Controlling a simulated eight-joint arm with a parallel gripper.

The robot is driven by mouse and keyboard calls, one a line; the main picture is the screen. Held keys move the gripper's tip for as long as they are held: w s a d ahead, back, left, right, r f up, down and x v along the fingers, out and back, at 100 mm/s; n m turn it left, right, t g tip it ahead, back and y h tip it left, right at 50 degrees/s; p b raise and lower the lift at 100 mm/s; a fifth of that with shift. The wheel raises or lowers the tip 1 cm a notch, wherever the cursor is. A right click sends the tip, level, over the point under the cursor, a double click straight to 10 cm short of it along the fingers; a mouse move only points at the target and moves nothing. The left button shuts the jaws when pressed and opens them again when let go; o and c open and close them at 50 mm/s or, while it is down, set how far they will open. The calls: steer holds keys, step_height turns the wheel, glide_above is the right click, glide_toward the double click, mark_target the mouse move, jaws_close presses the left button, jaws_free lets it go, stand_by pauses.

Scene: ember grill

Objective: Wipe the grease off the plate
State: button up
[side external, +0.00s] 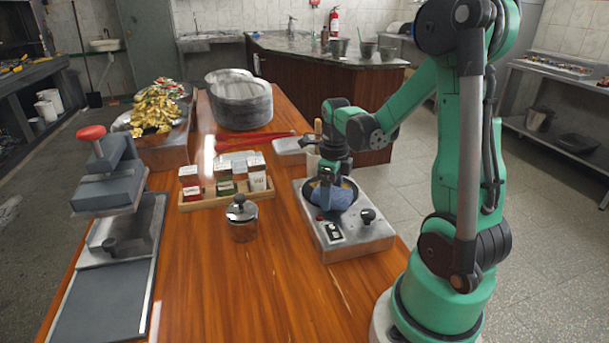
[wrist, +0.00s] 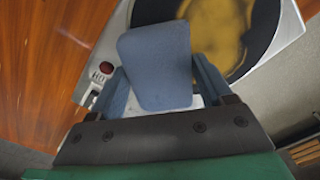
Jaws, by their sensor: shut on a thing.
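My gripper (side external: 329,178) is shut on a blue pad (side external: 333,197), and the pad hangs below the fingers. In the wrist view the pad (wrist: 156,66) sits between the two finger tips. The round black plate (wrist: 265,24) is set in a metal hot-plate unit (side external: 345,238). A broad yellow-brown grease patch (wrist: 218,32) covers much of the plate that shows. The pad is over the plate's near-left edge in the wrist view and hides part of it. I cannot tell whether the pad touches the plate.
A glass jar (side external: 241,221) stands left of the unit. A wooden tray (side external: 227,199) holds small red, green and white boxes.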

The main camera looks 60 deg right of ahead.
steer(key=shift+s+a, duration=0.25)
steer(key=shift+s, duration=0.05)
steer(key=shift+r, duration=4.1)
